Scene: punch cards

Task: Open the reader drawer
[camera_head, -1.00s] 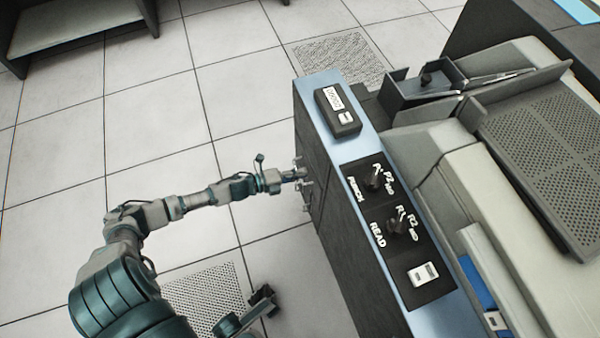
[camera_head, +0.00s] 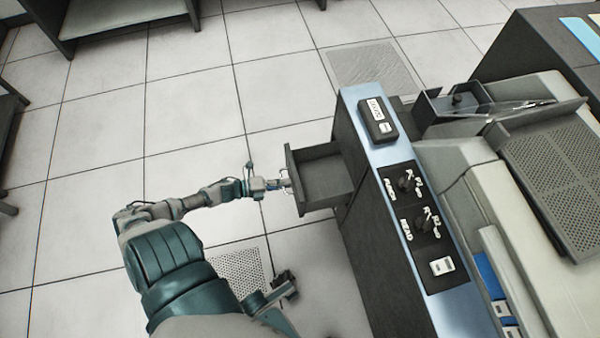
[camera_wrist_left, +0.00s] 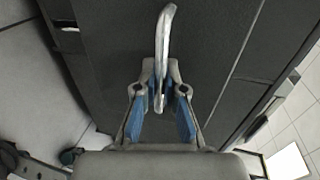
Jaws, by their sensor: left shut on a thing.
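The reader drawer (camera_head: 325,180) is a dark, open-topped box that sticks out from the left side of the card machine. The part of its inside that shows looks empty. My left gripper (camera_head: 284,184) is at the drawer's front face. In the left wrist view, my left gripper (camera_wrist_left: 160,95) has its blue-padded fingers shut on the metal drawer handle (camera_wrist_left: 164,40), a bent light-grey bar on the dark drawer front (camera_wrist_left: 210,60). A dark gripper (camera_head: 284,283), probably my right one, shows low in the head view, and its jaws are unclear.
The machine's blue top edge (camera_head: 385,165) carries a counter (camera_head: 377,118) and a black panel with PUNCH and READ knobs (camera_head: 422,222). A perforated cover (camera_head: 560,180) lies to the right. Tiled floor (camera_head: 190,110) left of the drawer is clear. A low shelf (camera_head: 130,22) stands at the far left.

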